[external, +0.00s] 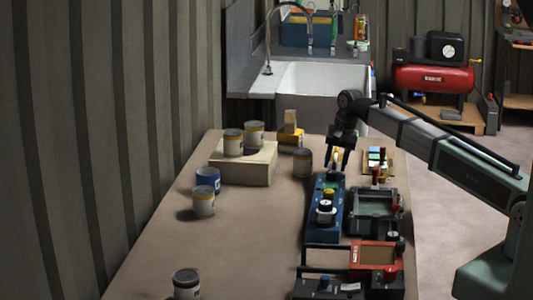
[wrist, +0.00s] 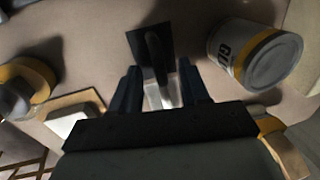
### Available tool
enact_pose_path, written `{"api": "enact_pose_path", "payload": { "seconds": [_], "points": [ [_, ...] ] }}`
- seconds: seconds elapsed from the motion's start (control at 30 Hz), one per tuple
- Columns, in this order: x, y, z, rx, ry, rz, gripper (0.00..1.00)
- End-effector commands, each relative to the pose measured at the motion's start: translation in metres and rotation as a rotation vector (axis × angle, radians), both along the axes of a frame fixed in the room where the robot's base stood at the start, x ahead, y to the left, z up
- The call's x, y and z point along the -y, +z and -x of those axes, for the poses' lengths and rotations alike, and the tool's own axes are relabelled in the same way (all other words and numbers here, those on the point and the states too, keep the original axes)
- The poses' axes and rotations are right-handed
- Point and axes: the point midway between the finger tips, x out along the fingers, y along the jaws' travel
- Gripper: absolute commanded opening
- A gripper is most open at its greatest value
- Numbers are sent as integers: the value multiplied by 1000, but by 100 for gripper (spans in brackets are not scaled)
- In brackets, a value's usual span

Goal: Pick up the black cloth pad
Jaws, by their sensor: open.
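A flat dark square, which looks like the black cloth pad (wrist: 135,42), lies on the bench at the top middle of the wrist view. A dark upright shape, perhaps a handle or shadow, crosses its middle. I cannot make the pad out in the external view. My gripper (wrist: 159,72) is open, its two dark fingers pointing toward the pad from below it in the picture. A pale, blurred thing shows between the fingers; I cannot tell what it is. In the external view my gripper (external: 337,160) points down over the far right part of the bench.
A can with a yellow band (wrist: 268,55) stands close right of the pad. In the external view a blue case (external: 312,228), a green tray (external: 375,228) and a red-framed box (external: 365,254) crowd the right edge. Several cans stand left; the bench (external: 230,255) middle is clear.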

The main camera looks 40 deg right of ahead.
Motion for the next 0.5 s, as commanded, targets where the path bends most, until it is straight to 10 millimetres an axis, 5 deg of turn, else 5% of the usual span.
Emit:
{"api": "enact_pose_path", "payload": {
  "seconds": [0.1,0.5],
  "points": [
    [0,0,0,0,0,0,44],
    [0,0,0,0,0,0,6]
  ]
}}
